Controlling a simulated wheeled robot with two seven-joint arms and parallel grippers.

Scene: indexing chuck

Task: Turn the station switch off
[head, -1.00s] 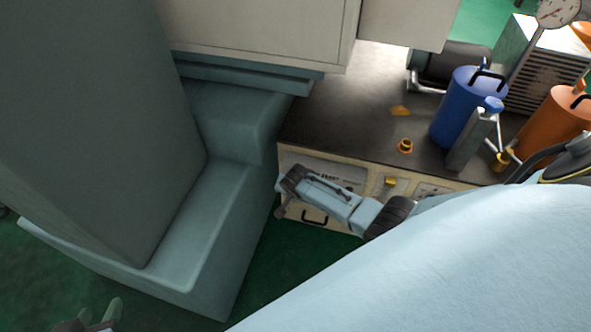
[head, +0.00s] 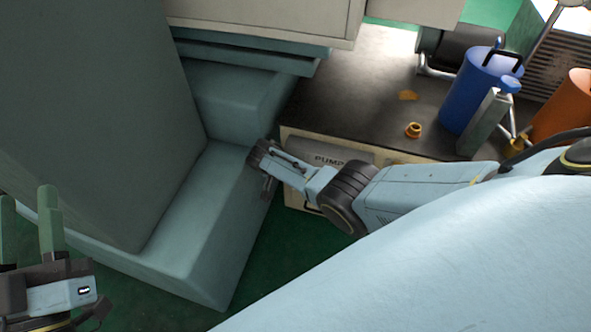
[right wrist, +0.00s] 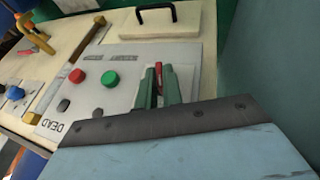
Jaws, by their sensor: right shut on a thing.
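The station's light front panel (right wrist: 190,52) fills the middle of the right wrist view. A narrow red switch handle (right wrist: 158,72) stands between the green fingers of my right gripper (right wrist: 163,88), which is shut on it. The handle's base and any position marks are hidden by the fingers. In the head view my right arm reaches across the station's front, and its fingertips cannot be made out. My left gripper (head: 30,225) is at the lower left of the head view, its green fingers apart and empty, away from the station.
A yellow bar (right wrist: 91,37) and black drawer handle (right wrist: 173,14) are nearby. A teal machine base (head: 190,240) stands left of the station. A blue cylinder (head: 470,95) stands on the dark top (head: 350,100).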

